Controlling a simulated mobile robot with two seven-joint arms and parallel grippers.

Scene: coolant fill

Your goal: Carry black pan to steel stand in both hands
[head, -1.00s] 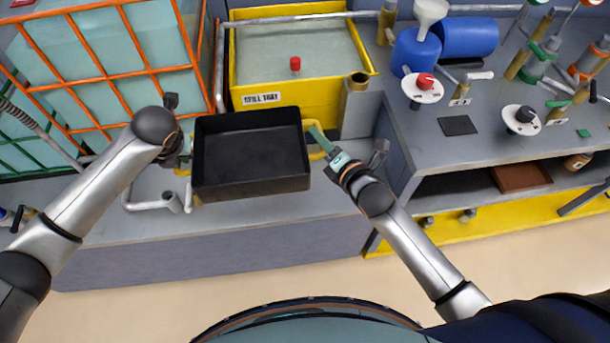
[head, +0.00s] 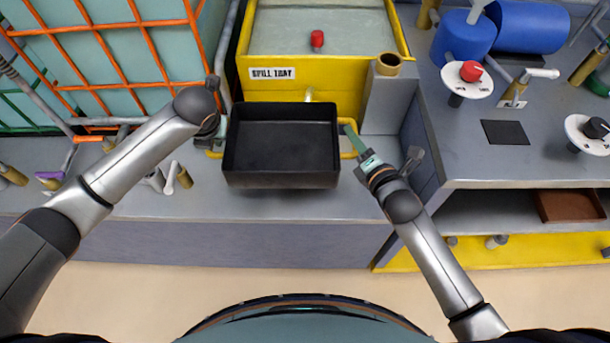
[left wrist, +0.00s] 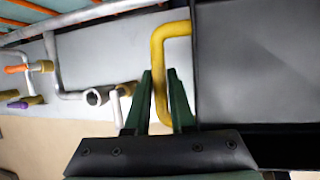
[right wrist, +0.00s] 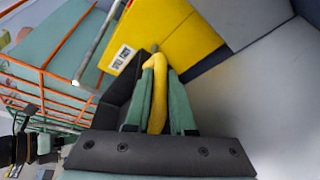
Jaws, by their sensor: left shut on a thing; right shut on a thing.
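The black pan (head: 280,146) is an empty rectangular pan, roughly level, in front of the yellow spill tray in the head view. It has a yellow handle at each end. My left gripper (head: 213,140) is shut around the left handle, which passes between its green fingers in the left wrist view (left wrist: 163,85). My right gripper (head: 353,142) is shut around the right handle, also seen between the fingers in the right wrist view (right wrist: 157,85). The pan covers part of the grey bench. I cannot tell for sure which surface is the steel stand.
The yellow spill tray (head: 400,45) with a red knob (head: 317,39) stands behind the pan. A grey block (head: 390,105) with a brass neck is to its right. An orange-barred cage (head: 88,77) is at left. Short pipe ends (head: 178,176) stick up left of the pan. The front bench strip is bare.

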